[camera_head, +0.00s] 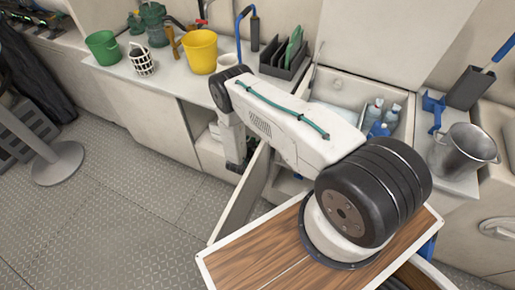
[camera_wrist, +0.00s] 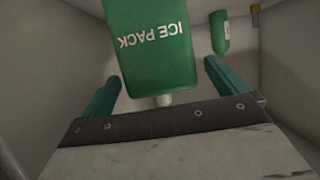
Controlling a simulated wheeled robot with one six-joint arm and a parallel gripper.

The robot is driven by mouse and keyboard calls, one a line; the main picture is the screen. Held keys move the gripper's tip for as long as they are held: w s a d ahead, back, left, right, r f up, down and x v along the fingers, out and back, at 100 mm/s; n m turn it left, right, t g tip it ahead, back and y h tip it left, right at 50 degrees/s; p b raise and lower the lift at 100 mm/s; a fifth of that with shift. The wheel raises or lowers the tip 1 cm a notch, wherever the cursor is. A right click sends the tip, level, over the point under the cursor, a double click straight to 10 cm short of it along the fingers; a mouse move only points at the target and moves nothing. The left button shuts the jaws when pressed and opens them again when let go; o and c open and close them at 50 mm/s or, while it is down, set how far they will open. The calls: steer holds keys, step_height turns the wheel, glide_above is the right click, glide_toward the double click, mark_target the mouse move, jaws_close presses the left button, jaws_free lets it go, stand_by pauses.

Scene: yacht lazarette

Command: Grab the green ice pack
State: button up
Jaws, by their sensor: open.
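In the wrist view the green ice pack (camera_wrist: 152,50), with white "ICE PACK" lettering upside down, is straight ahead inside a pale compartment. My gripper (camera_wrist: 161,76) is open, its two teal fingers apart on the left and right of the pack's near end. I cannot tell whether a finger touches it. In the head view my gripper (camera_head: 237,166) points down at the cabinet opening below the counter, beside the open door. The ice pack is hidden in that view.
A green bottle (camera_wrist: 219,33) stands to the right of the pack. The open cabinet door (camera_head: 240,197) is close to my arm.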

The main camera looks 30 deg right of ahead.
steer(key=shift+w+d+f, duration=0.15)
steer(key=shift+w+d, duration=0.05)
steer(key=shift+d, duration=0.1)
steer(key=c, duration=1.2)
steer(key=shift+c, duration=0.3)
